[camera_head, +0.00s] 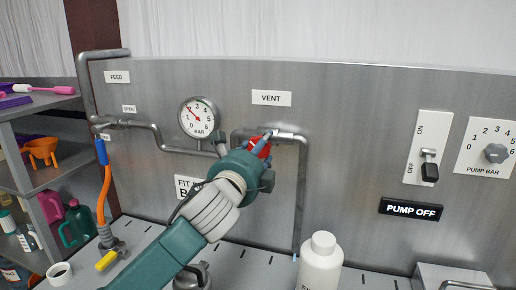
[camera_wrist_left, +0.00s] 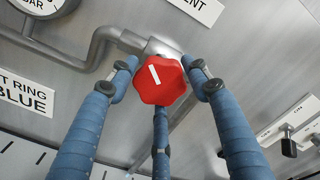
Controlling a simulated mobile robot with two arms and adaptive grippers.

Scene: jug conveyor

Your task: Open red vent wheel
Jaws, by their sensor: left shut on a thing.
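The red vent wheel (camera_head: 260,149) sits on the grey pipe below the VENT label (camera_head: 271,98), partly hidden by my left gripper (camera_head: 264,143). My right gripper is in neither view.
A pressure gauge (camera_head: 199,117) is left of the wheel, its needle near 1. A PUMP OFF sign (camera_head: 411,209), switch (camera_head: 429,172) and pump dial (camera_head: 496,153) are at right. A white bottle (camera_head: 320,264) stands below. Shelves (camera_head: 42,179) are at left.

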